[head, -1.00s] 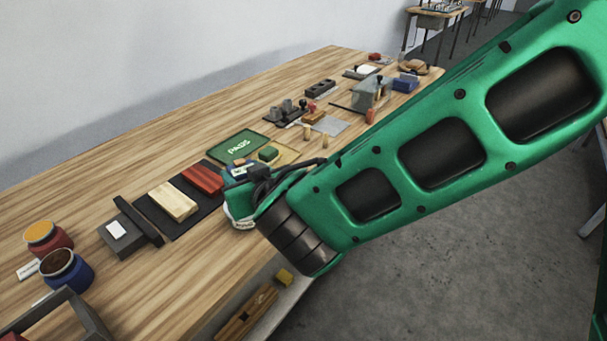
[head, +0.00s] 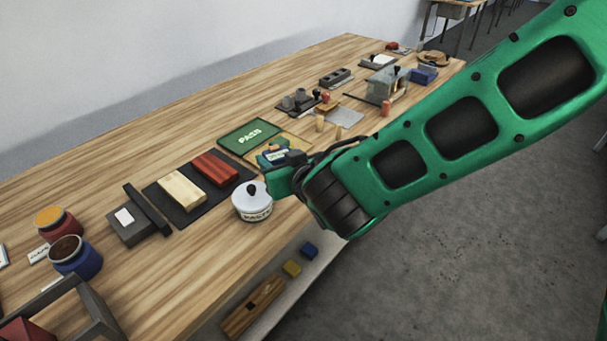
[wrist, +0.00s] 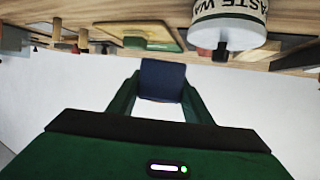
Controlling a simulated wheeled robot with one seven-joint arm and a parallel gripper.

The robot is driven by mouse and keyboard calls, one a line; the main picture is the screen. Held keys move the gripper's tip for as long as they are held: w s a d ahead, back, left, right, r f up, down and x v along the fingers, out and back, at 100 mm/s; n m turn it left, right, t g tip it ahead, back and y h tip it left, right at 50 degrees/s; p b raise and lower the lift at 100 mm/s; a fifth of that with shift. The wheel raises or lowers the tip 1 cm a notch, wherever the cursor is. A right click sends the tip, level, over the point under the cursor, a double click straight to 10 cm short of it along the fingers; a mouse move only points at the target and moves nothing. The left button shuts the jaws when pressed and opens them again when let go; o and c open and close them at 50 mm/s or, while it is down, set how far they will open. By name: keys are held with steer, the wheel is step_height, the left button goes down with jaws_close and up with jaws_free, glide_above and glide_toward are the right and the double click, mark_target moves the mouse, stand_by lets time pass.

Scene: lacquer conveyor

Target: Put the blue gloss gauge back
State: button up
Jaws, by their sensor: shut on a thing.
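My gripper (head: 280,178) is over the front part of the bench, just right of a white lidded pot, and partly hidden by my own wrist. In the wrist view my gripper (wrist: 160,104) has its two green fingers closed on a dark blue block, which I take as the blue gloss gauge (wrist: 162,80).
The white pot (head: 252,203) stands close left of my gripper. A black mat (head: 184,215) holds a pale and a red block. A green PASS panel (head: 249,140) and tan tray (head: 297,151) lie behind. A lower shelf (head: 297,286) holds small blocks. Bare wood lies at the left back.

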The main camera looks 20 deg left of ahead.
steer(key=w+d+f, duration=0.1)
steer(key=w, duration=0.1)
steer(key=w+d+f, duration=0.1)
steer(key=w+f, duration=0.1)
steer(key=w+d+f, duration=0.1)
steer(key=w+d, duration=0.1)
steer(key=shift+f, duration=2.1)
steer(key=shift+f, duration=0.2)
steer(key=o, duration=1.4)
steer(key=shift+r, duration=0.1)
